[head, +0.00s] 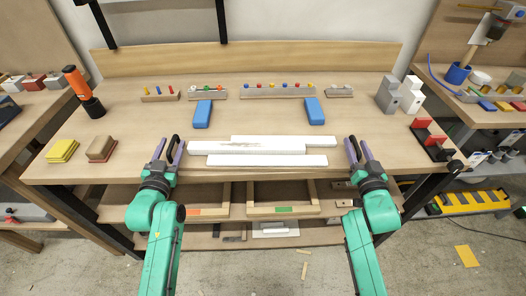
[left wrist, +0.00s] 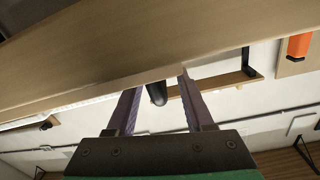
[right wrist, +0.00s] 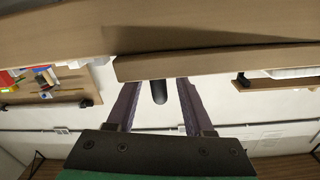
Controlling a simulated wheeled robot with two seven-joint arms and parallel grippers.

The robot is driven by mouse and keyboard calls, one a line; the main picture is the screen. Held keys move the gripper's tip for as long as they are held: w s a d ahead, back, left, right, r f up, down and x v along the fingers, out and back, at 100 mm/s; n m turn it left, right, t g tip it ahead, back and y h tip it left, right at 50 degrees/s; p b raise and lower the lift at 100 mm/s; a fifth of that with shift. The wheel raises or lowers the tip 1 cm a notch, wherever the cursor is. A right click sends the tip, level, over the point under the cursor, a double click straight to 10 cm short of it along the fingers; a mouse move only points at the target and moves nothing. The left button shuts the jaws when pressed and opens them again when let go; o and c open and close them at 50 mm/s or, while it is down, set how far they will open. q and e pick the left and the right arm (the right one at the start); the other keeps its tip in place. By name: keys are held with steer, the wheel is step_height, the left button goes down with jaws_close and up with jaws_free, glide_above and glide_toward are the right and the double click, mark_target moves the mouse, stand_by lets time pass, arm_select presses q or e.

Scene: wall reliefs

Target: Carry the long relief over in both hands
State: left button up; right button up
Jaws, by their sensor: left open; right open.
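My left gripper (head: 170,148) is open and empty, just left of the strips' left ends. My right gripper (head: 359,150) is open and empty, right of the front strip's right end.
Two blue blocks (head: 203,113) (head: 315,110) lie behind the strips. Racks of coloured pegs (head: 278,90) stand further back. Yellow pads (head: 62,151) and a brown block (head: 101,148) are at left. A red and black holder (head: 431,139) and grey blocks (head: 388,94) are at right.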

arm_select(q)
steer(key=shift+w, duration=0.7)
arm_select(e)
steer(key=shift+w, duration=0.7)
arm_select(q)
steer(key=shift+s, duration=0.15)
steer(key=shift+c, duration=0.6)
arm_select(e)
steer(key=shift+s, duration=0.1)
steer(key=shift+c, duration=0.6)
arm_select(q)
jaws_close()
arm_select(e)
jaws_close()
